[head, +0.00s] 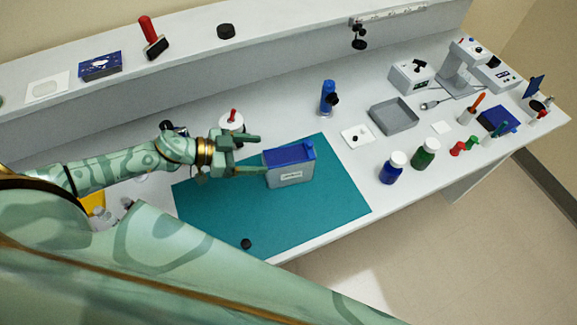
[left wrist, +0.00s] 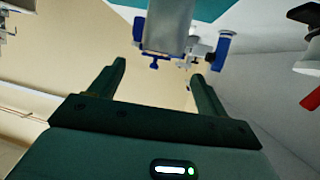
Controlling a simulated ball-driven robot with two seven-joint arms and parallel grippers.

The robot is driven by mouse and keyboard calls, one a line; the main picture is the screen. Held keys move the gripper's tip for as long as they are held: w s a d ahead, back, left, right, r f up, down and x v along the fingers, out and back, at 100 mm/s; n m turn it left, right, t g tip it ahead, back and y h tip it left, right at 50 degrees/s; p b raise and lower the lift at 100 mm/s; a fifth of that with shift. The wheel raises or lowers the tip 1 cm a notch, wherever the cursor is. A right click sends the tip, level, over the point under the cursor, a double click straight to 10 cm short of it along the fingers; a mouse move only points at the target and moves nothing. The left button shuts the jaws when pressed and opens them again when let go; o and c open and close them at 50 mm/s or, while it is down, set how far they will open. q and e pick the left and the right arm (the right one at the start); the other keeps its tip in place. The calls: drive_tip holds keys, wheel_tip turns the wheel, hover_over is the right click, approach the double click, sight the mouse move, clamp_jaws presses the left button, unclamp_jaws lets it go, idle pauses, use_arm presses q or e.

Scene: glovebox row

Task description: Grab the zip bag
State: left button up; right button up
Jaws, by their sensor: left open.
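I cannot pick out a zip bag for certain. A flat, pale square (head: 47,86) with a greyish patch lies on the raised back shelf at the far left of the head view and may be it. My left gripper (head: 256,155) is open, its fingers pointing right at a grey box with a blue top (head: 290,176) on the teal mat (head: 330,205). In the left wrist view the open fingers (left wrist: 158,70) have nothing between them. A grey body with blue parts (left wrist: 168,25) shows beyond the tips. My right gripper is not in view.
A red-handled stamp (head: 150,38) and a dark blue box (head: 100,66) stand on the shelf. Right of the mat are a blue bottle (head: 392,168), a green bottle (head: 425,153) and a grey tray (head: 393,116). The mat's front part is mostly clear, with a small black disc (head: 246,243).

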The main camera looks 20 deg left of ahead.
sight(282, 155)
use_arm(q)
drive_tip(key=x, duration=0.2)
drive_tip(key=shift+w+d+f, duration=0.1)
drive_tip(key=shift+w+f, duration=0.05)
drive_tip(key=shift+w, duration=0.15)
drive_tip(key=x, duration=0.5)
drive_tip(key=shift+d, duration=0.35)
drive_tip(key=c, duration=1.4)
